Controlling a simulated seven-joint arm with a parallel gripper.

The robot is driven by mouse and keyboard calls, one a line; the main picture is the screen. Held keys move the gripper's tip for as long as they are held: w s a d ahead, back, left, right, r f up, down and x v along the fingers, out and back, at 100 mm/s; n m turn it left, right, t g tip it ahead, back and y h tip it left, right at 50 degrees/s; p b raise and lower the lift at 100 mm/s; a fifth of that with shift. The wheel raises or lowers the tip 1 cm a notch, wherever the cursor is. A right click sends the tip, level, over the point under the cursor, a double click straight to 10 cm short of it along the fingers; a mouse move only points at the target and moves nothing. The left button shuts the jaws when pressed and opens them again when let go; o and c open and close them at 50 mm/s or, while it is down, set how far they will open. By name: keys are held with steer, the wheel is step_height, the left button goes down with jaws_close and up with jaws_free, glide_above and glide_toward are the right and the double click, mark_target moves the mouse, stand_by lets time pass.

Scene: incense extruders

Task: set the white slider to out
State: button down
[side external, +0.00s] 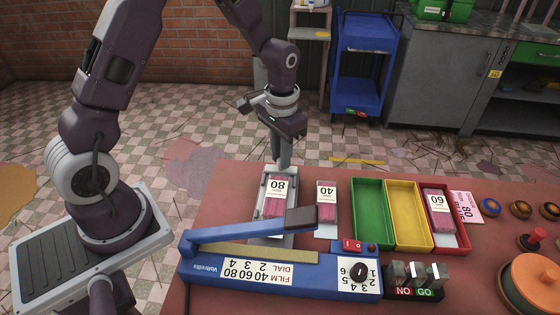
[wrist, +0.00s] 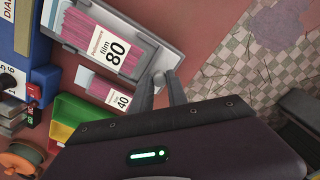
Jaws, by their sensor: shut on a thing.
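The white slider appears to be the pale grey-white tray (side external: 264,205) under the film 80 pack (side external: 276,197). It runs from the far table edge toward the blue machine (side external: 215,262). In the wrist view the tray (wrist: 146,76) carries the same pack (wrist: 100,45), with a small upright post (wrist: 160,80) at its near end. My gripper (side external: 283,163) points down at the tray's far end. In the wrist view my gripper (wrist: 162,88) has its fingers closed around the post. The tray's end under the machine's lever is hidden.
The blue machine has a raised lever (side external: 250,231), a red switch (side external: 352,245) and a dial (side external: 359,271). To the right are a film 40 pack (side external: 327,205), a green bin (side external: 369,215), a yellow bin (side external: 405,215) and a NO/GO block (side external: 414,280).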

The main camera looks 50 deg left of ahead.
steer(key=shift+w+a, duration=0.15)
steer(key=shift+a, duration=0.1)
steer(key=c, duration=1.6)
jaws_free()
steer(key=o, duration=0.3)
step_height(320, 180, up, 7)
steer(key=shift+r, duration=0.1)
